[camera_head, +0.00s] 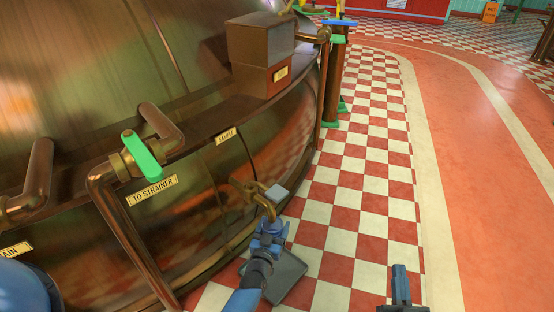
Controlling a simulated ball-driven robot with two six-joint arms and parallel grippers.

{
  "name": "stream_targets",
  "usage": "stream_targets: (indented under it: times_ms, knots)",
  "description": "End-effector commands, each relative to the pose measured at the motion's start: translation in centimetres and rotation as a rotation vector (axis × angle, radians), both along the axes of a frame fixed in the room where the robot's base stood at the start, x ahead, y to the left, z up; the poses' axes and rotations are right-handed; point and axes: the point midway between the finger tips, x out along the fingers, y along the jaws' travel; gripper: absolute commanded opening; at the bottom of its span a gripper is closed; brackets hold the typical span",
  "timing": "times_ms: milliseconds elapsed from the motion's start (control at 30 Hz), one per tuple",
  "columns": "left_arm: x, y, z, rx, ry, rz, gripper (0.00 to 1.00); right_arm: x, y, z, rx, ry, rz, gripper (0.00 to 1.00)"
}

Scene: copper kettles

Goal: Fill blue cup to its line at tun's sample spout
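The copper tun (200,215) fills the left of the head view. Its sample spout (262,201), a brass tap with a grey square handle (277,193), sticks out low on the wall under a small label. My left gripper (269,236) is right below the spout, shut on the blue cup (272,226). Cup and gripper are both blue and overlap, so the cup's inside, its line and any liquid cannot be made out. My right gripper (401,285) is at the bottom edge, right of centre, fingers together and empty, apart from everything.
A dark grey square tray (288,276) lies on the floor beneath the spout. A green-handled valve (141,155) and pipe marked TO STRAINER stand out left of the spout. A copper box (261,55) sits on the tun's ledge. The checkered floor (365,190) to the right is clear.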

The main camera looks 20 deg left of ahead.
Motion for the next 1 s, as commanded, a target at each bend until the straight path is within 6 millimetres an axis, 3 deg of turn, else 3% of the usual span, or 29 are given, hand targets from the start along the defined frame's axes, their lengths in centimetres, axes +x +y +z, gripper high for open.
stream_targets:
  times_ms: [367, 600, 1000]
  knots:
    - [0.0, 0.0, 0.0, 0.000, -0.001, 0.000, 0.45, 12.0, 6.6, 1.5, -0.061, -0.017, 0.073, 0.00]
    - [0.0, 0.0, 0.0, 0.000, 0.000, 0.000, 0.45, 19.4, 12.0, 3.0, -0.174, 0.020, 0.104, 0.00]
    - [0.0, 0.0, 0.0, 0.000, 0.000, 0.000, 0.45, 29.5, 22.2, 7.5, -0.474, 0.116, 0.170, 0.00]
